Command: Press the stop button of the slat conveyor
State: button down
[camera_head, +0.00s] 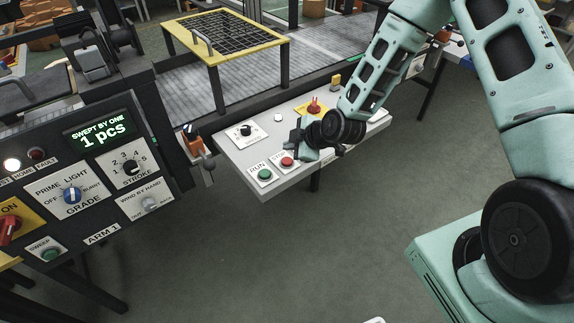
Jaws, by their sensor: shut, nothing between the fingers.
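The red stop button (287,162) is on the white label plate at the front of the light grey control panel (264,188). The green run button (265,175) is just left of it. My gripper (300,152) is shut and empty, close to the stop button on its upper right side. I cannot tell whether it touches the button. My gripper covers part of the panel and part of the stop label. The slat conveyor (190,92) lies behind the panel, with a grey slatted surface.
The panel also holds a black dial (245,130) and a red switch (314,106) on yellow. A yellow-framed mesh guard (225,43) stands over the conveyor. Another dark control cabinet (100,185) is at the left. Green floor (330,255) in front is clear.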

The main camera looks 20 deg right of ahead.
aim_at(284, 158)
jog(key=shift+f+b, duration=0.85)
jog(key=shift+f, duration=0.55)
jog(key=shift+f, duration=0.1)
dwell(0.8)
jog(key=shift+f+b, duration=0.3)
jog(key=shift+b, duration=0.2)
jog(key=shift+f+b, duration=0.45)
jog(key=shift+f, duration=0.05)
dwell(0.5)
jog(key=shift+r, duration=0.1)
jog(key=shift+r+p, duration=0.55)
jog(key=shift+r, duration=0.3)
jog(key=shift+r, duration=0.1)
jog(key=shift+r+p, duration=1.6)
jog(key=shift+r, duration=0.85)
jog(key=shift+f, duration=0.1)
